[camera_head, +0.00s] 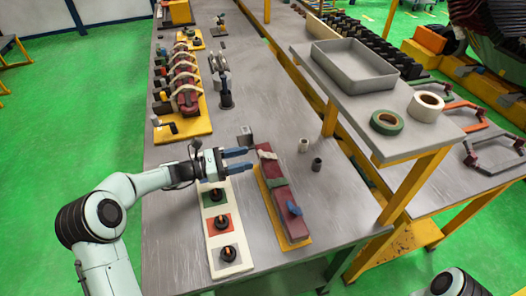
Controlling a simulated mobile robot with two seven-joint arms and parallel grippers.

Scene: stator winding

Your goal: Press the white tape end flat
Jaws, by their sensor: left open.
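A dark red coil bar (279,196) lies on a yellow base plate (296,241) in the middle of the table. A small white tape end (268,155) shows on the bar's far end. A green band and a blue piece (294,208) sit further along the bar. My left gripper (250,159) is open, with its two blue fingers pointing right, close to the left of the tape end. Nothing shows between the fingers. Whether a fingertip touches the bar cannot be told. My right gripper is out of view; only part of that arm shows at the bottom right.
A pale panel (242,264) with black knobs lies below my left gripper. Small cylinders (317,164) stand right of the bar. A raised shelf holds a grey tray (353,84), a green tape roll (387,122) and a white tape roll (426,106). A wound coil fixture (185,88) stands further back.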

